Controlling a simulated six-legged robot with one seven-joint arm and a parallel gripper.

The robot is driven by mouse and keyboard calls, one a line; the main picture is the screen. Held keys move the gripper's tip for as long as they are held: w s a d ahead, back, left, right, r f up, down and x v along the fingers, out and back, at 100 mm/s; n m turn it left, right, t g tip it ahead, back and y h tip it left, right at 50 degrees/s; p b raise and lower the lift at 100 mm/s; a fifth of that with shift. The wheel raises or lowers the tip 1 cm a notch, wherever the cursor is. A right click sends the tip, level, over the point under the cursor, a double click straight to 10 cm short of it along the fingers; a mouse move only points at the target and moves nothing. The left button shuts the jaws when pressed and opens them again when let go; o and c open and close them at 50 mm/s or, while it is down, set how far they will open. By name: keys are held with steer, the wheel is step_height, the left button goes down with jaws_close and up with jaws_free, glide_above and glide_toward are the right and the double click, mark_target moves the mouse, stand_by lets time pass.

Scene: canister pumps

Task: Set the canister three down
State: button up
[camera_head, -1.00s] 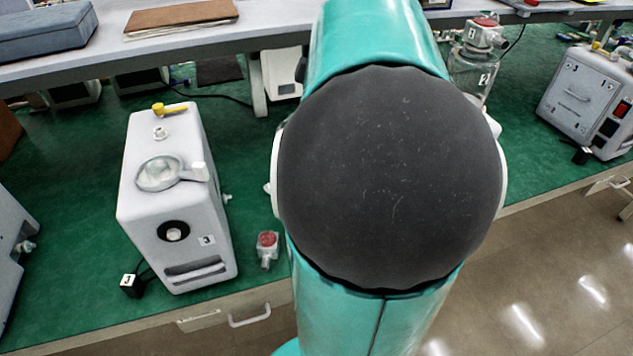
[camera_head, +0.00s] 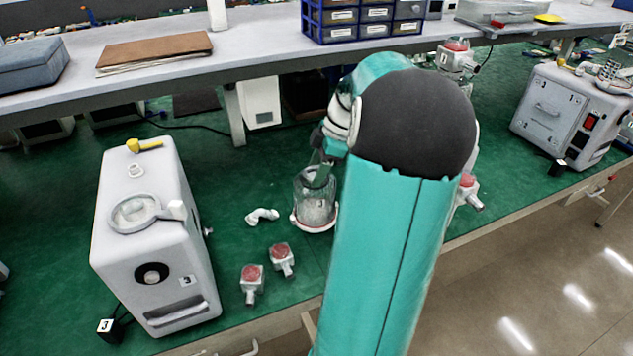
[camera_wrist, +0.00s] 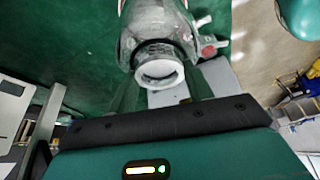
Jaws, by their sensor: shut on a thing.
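Canister three (camera_head: 315,203) is a clear jar with a "3" label and a pale rim around its base. It stands about upright over the green mat (camera_head: 240,185), left of my arm. I cannot tell whether its base touches the mat. My gripper (camera_head: 322,170) is at the top of the canister, shut on it. In the wrist view the canister's open neck (camera_wrist: 160,70) shows between the fingers of my gripper (camera_wrist: 163,92). My arm hides part of the area to the right.
A white pump (camera_head: 155,235) marked 3 stands at left. Red-topped fittings (camera_head: 281,259) and a white elbow (camera_head: 262,216) lie near the canister. A shelf (camera_head: 180,65) runs behind. Another pump (camera_head: 568,115) stands at right. The mat left of the canister has some free room.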

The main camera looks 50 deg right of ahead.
steer(key=f, duration=0.1)
steer(key=w+d+f, duration=0.2)
steer(key=shift+d+f, duration=0.25)
steer(key=shift+f, duration=0.15)
steer(key=shift+w+d+f, duration=0.1)
steer(key=shift+f, duration=0.8)
steer(key=shift+w+d+f, duration=0.1)
steer(key=shift+f, duration=0.75)
steer(key=o, duration=1.4)
steer(key=shift+f, duration=0.15)
steer(key=v, duration=1.2)
steer(key=shift+a, duration=0.1)
